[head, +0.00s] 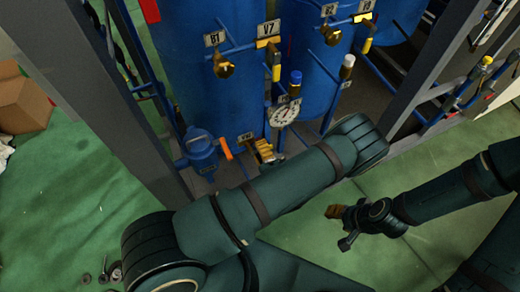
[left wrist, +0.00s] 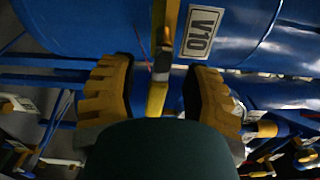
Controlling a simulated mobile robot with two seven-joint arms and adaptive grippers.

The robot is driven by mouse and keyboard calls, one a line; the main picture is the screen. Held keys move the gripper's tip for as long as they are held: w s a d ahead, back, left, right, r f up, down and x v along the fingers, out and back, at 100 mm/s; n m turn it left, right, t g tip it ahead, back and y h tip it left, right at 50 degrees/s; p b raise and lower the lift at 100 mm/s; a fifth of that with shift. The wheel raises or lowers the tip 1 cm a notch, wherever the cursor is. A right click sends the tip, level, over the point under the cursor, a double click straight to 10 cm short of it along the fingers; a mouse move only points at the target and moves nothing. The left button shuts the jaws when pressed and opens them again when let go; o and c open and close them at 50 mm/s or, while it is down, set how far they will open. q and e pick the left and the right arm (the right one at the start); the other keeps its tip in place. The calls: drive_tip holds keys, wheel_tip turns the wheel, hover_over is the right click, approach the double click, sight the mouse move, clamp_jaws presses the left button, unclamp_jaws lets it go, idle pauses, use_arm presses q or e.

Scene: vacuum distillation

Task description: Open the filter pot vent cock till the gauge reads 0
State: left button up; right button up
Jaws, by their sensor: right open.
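The white round gauge (head: 285,112) is on the blue pipework in the head view; its reading is too small to tell. A small blue pot (head: 201,148) stands left of the V10 tag (head: 245,137), with an orange lever (head: 225,148) beside it. The V10 tag (left wrist: 202,32) is large in the left wrist view. My left gripper (head: 265,151) is at this tag. In the left wrist view its fingers (left wrist: 160,95) are apart, one on each side of a yellow cock handle (left wrist: 157,98), with gaps visible. My right gripper (head: 334,212) is open and empty above the green floor.
Large blue tanks (head: 220,85) stand behind grey frame posts (head: 95,100). Cocks tagged B1 (head: 222,66) and V7 (head: 268,42) sit above the gauge. A cardboard box (head: 24,103) lies at the left.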

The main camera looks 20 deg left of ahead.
use_arm(q)
drive_tip(key=shift+s+d, duration=0.1)
drive_tip(key=v, duration=1.1)
drive_tip(key=shift+s+d, duration=0.25)
drive_tip(key=shift+d, duration=0.1)
